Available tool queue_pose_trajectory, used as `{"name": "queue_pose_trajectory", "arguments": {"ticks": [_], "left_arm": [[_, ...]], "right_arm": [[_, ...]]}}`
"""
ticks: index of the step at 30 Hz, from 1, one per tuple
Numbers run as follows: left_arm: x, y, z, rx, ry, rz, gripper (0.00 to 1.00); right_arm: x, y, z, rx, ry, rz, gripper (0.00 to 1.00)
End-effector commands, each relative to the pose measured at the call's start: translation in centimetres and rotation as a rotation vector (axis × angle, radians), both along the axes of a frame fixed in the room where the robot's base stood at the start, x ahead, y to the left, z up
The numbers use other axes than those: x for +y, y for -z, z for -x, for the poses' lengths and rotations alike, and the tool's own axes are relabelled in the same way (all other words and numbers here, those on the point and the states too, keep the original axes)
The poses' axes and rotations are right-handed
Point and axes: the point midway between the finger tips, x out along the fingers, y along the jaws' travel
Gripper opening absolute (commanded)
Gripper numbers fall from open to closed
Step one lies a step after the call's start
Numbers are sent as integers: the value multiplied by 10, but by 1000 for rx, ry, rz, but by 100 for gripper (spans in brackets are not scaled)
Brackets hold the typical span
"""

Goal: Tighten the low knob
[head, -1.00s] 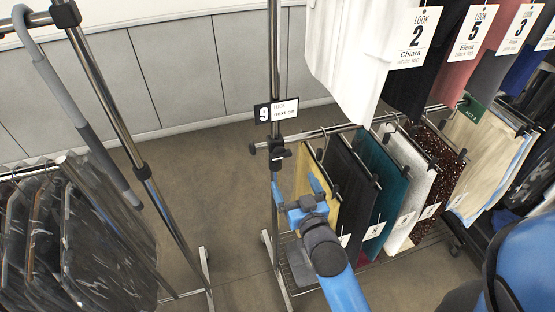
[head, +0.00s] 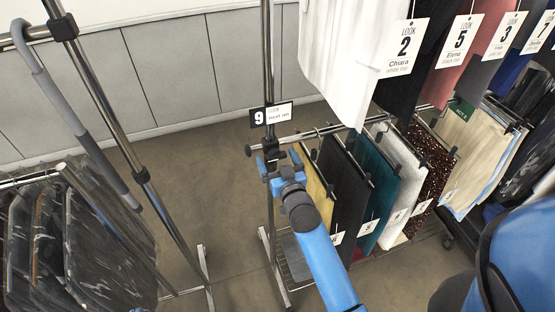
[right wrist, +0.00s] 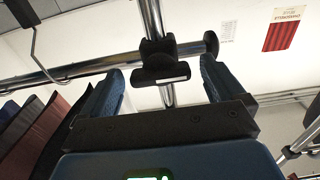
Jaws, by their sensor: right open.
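The low knob (right wrist: 160,76) is a dark, wide grip on the black clamp (right wrist: 157,48) where the low rail meets the rack's upright. In the head view the clamp (head: 271,148) shows below the number 9 tag, and my right gripper partly hides its lower part. My right gripper (head: 279,160) is open, pointing up at the clamp. In the right wrist view its blue fingers (right wrist: 160,70) stand on either side of the knob, with a gap at each side. I cannot tell how deep the knob is between them. My left gripper is not in view.
The low rail's round end cap (head: 249,151) sticks out left of the upright (head: 267,80). Trousers and skirts (head: 345,180) hang close on the right, with a white top (head: 345,70) above. Another rack (head: 130,160) stands left. The floor (head: 215,160) between the racks is clear.

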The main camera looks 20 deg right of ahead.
Motion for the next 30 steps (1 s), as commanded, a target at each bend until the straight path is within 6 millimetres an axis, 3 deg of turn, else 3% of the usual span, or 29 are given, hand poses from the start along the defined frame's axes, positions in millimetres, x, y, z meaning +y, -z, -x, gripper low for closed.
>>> {"name": "queue_pose_trajectory", "arguments": {"ticks": [5,15,30], "left_arm": [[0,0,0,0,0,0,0],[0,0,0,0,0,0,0],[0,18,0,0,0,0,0]], "right_arm": [[0,0,0,0,0,0,93],[0,0,0,0,0,0,41],[0,3,0,2,0,-124,40]]}}
